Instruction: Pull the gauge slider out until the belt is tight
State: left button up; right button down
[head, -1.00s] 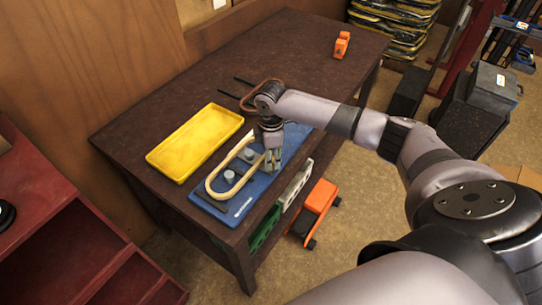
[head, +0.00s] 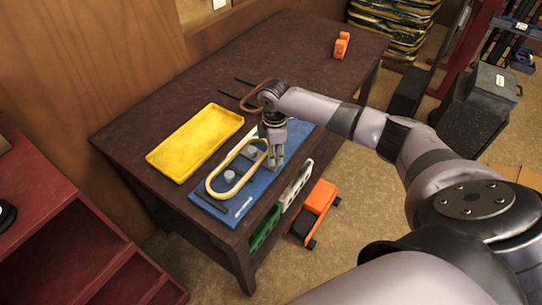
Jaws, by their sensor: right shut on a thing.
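The blue gauge board (head: 240,211) lies on the dark table. A cream belt (head: 211,181) forms a long, narrow loop on it, around the near grey pulley (head: 230,177) and toward the pulley on the slider (head: 250,152). The belt's far end lies close to my right gripper and is partly hidden by it. My right gripper (head: 274,163) points down at the board's far part and is shut on the slider, whose gripped part is mostly hidden by the fingers. I cannot tell how tight the belt is. My left gripper is out of view.
A yellow tray (head: 166,163) lies left of the board. A brown looped item with dark prongs (head: 245,100) lies behind my wrist. An orange object (head: 341,45) stands at the table's far end. An orange wheeled item (head: 315,205) is below the table's front edge.

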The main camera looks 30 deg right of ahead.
jog(key=d, duration=0.1)
jog(key=w+d, duration=0.1)
jog(key=d, duration=0.2)
jog(key=shift+w+d, duration=0.1)
jog(key=shift+w, duration=0.3)
jog(key=c, duration=1.2)
grip_release()
jog(key=shift+c, duration=0.2)
jog(key=shift+r, duration=0.3)
notch_tip(320, 180, up, 11)
jog(key=shift+r, duration=0.2)
